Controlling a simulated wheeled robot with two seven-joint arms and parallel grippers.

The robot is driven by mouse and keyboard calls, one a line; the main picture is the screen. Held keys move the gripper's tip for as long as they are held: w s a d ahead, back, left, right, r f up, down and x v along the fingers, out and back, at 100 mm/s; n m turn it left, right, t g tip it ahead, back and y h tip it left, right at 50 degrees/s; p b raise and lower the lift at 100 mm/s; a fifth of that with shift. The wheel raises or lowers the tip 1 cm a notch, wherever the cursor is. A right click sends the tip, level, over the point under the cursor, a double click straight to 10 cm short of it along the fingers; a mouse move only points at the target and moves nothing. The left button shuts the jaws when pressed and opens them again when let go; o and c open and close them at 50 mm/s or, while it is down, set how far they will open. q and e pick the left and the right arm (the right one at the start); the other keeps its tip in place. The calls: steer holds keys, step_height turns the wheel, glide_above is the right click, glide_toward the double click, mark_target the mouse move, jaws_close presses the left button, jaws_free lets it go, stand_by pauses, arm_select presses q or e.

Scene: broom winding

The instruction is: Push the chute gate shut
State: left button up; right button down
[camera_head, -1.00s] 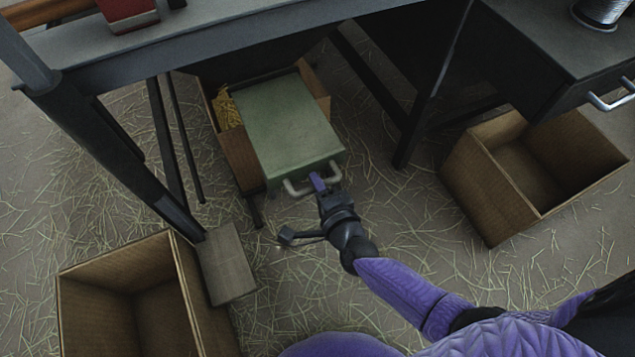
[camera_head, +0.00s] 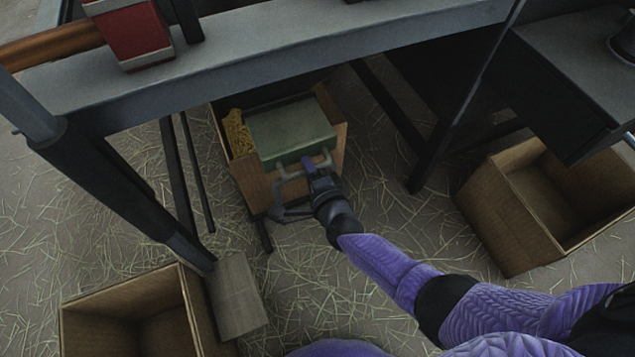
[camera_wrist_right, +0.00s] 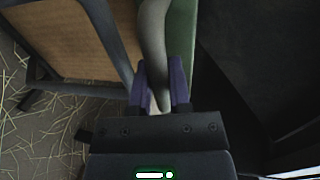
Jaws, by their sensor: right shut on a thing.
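The chute gate is a green panel (camera_head: 290,130) with a light grey bar handle (camera_head: 291,172) on its near edge, under the grey bench. Its far part is hidden by the bench. My right gripper (camera_head: 314,170) is at the handle, its purple fingers closed around the bar. In the right wrist view the handle (camera_wrist_right: 153,40) runs between the two fingers (camera_wrist_right: 160,88), beside the green gate edge (camera_wrist_right: 182,40). My left gripper is not in view.
A wooden box (camera_head: 262,186) with yellow straw (camera_head: 237,133) sits around the gate. Open cardboard boxes stand at lower left (camera_head: 185,315) and right (camera_head: 505,215). Dark bench legs (camera_head: 115,195) flank the gate. Loose straw covers the floor.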

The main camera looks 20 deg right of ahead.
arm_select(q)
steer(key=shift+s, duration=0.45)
arm_select(e)
steer(key=shift+r+x, duration=0.25)
steer(key=shift+x, duration=0.95)
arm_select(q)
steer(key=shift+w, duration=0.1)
arm_select(e)
steer(key=shift+w+r, duration=0.1)
steer(key=shift+w, duration=0.05)
steer(key=c, duration=0.6)
jaws_free()
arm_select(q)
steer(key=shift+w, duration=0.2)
arm_select(e)
steer(key=p+v, duration=0.3)
steer(key=v, duration=0.1)
steer(key=shift+s+r, duration=0.25)
steer(key=shift+s, duration=0.05)
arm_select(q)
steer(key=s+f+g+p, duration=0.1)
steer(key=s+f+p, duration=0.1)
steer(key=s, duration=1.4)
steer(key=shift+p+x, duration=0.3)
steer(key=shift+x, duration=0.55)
arm_select(e)
steer(key=v, duration=0.5)
steer(key=shift+s+f, duration=0.15)
steer(key=shift+f, duration=0.15)
